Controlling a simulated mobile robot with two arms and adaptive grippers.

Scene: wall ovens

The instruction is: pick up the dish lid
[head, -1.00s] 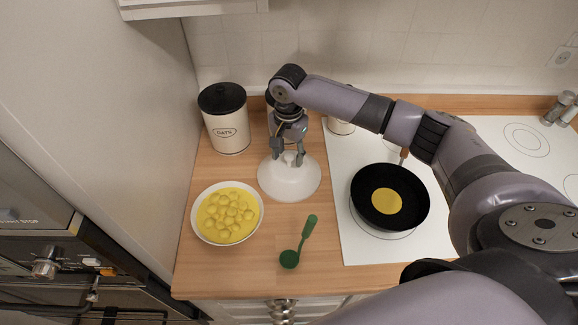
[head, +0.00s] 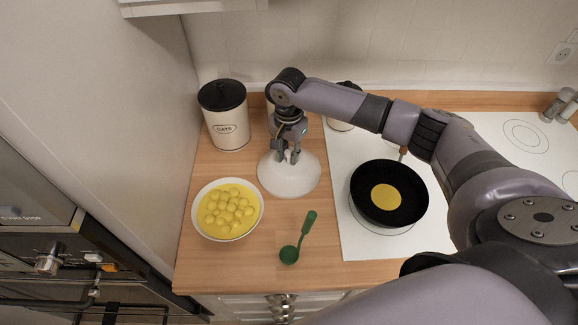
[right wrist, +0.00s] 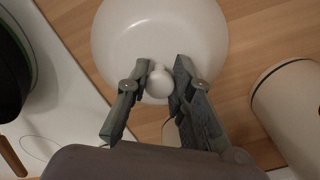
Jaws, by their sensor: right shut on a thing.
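The white round dish lid (head: 289,180) sits on the wooden counter, between the bowl and the cooktop. In the right wrist view the lid (right wrist: 165,38) fills the top middle, with its round knob (right wrist: 159,84) between the two fingers. My right gripper (head: 287,157) comes down over the lid from above and is shut on the knob. In the right wrist view its fingertips (right wrist: 162,66) lie either side of the knob. I cannot tell any gap between the lid and the counter. My left gripper is not in view.
A white bowl of yellow food (head: 198,226) stands left of the lid. A green ladle (head: 298,240) lies in front. A black pan (head: 362,207) is on the white cooktop (head: 351,243) at right. An oats canister (head: 225,116) stands behind.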

